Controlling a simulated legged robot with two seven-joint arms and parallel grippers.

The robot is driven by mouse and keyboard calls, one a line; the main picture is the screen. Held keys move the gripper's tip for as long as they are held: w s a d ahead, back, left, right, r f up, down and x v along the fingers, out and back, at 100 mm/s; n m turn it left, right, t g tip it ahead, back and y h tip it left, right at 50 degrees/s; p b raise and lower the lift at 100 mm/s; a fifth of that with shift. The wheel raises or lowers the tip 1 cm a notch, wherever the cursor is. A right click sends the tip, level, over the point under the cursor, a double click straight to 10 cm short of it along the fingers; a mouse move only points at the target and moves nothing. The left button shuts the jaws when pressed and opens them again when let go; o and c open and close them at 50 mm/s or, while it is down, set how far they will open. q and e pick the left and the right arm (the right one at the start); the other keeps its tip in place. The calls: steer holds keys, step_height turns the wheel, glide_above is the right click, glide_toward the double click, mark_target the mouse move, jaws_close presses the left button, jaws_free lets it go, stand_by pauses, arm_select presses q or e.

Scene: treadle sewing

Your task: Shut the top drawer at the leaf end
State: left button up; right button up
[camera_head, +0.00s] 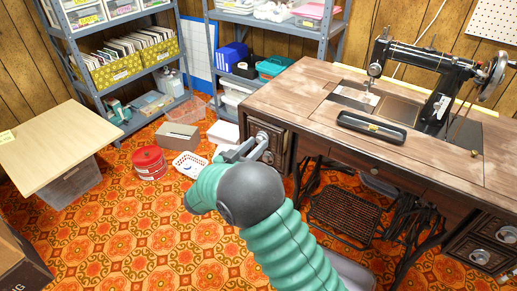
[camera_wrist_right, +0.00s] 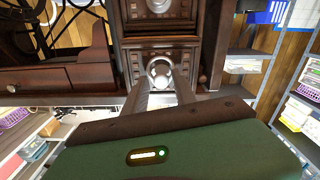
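The sewing table (camera_head: 290,95) has a stack of carved dark drawers at its left end. The top drawer (camera_head: 277,133) there has a round metal knob; how far it stands out is hard to tell. My right gripper (camera_head: 250,148) is at this drawer front, its fingers apart. In the right wrist view, which looks upside down, the fingers (camera_wrist_right: 162,92) point at the knob (camera_wrist_right: 160,72), one on each side; contact cannot be told. A lower drawer (camera_wrist_right: 160,8) shows beyond it. My left gripper is out of view.
The treadle (camera_head: 345,213) is under the table. A black sewing machine (camera_head: 425,60) and black case (camera_head: 371,130) are on top. A grey box (camera_head: 178,137), white basket (camera_head: 189,165) and red tin (camera_head: 149,162) stand on the floor at left. Patterned floor in front is clear.

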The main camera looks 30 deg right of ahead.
steer(key=shift+x, duration=0.85)
steer(key=shift+w+r, duration=0.1)
jaws_close()
steer(key=shift+a, duration=0.1)
stand_by(0.6)
